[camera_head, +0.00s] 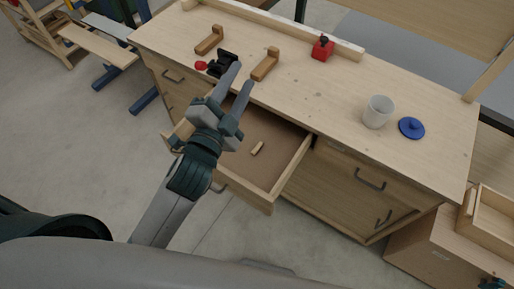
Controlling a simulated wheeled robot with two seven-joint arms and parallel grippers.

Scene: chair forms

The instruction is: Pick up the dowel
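The dowel (257,149) is a short, pale wooden piece lying on the floor of the open drawer (266,197). My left gripper (242,76) reaches in from the lower left and passes over the drawer. Its two grey fingers are apart, with nothing visible between them. The fingers overlap the bench edge in the picture, up and left of the dowel, and do not touch it. My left wrist hides the drawer's left part.
On the bench top (325,92) are two wooden brackets (265,64), a black object (222,64), a red block (323,48), a white cup (378,111) and a blue lid (411,128). A cardboard box (432,254) stands at the lower right.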

